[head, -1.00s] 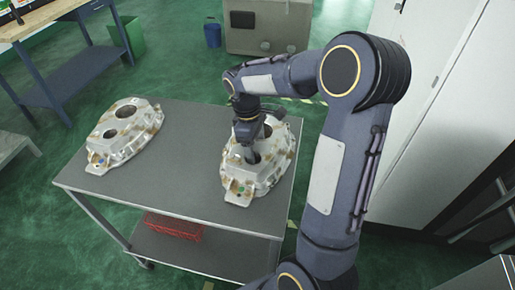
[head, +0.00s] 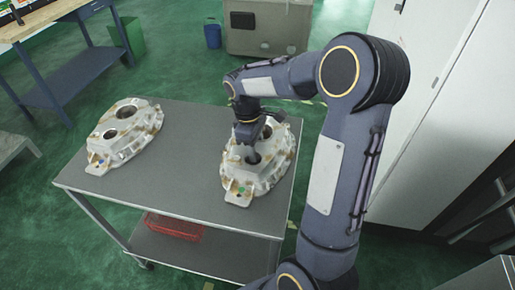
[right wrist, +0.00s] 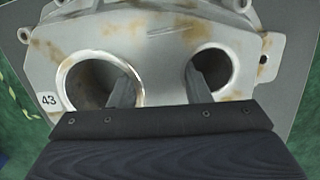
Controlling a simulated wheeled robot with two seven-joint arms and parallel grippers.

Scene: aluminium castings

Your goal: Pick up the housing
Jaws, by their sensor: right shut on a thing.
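Two pale, rust-stained aluminium housings rest on a grey cart top. The right housing (head: 270,172) is under my right gripper (head: 251,153); the left housing (head: 124,133) stands apart from it. In the right wrist view the gripped housing (right wrist: 150,50) has two round holes and a label reading 43. One finger of my right gripper (right wrist: 158,88) reaches into each hole, and the jaws are shut on the wall between them. The fingertips are partly hidden in the holes. The housing appears to sit on the cart. My left gripper is not in view.
The cart top (head: 185,180) is clear between the two housings. A red crate (head: 173,226) is on the lower shelf. A workbench (head: 60,75) stands at the back left, a grey box (head: 268,28) at the back, and a white cabinet (head: 440,110) on the right.

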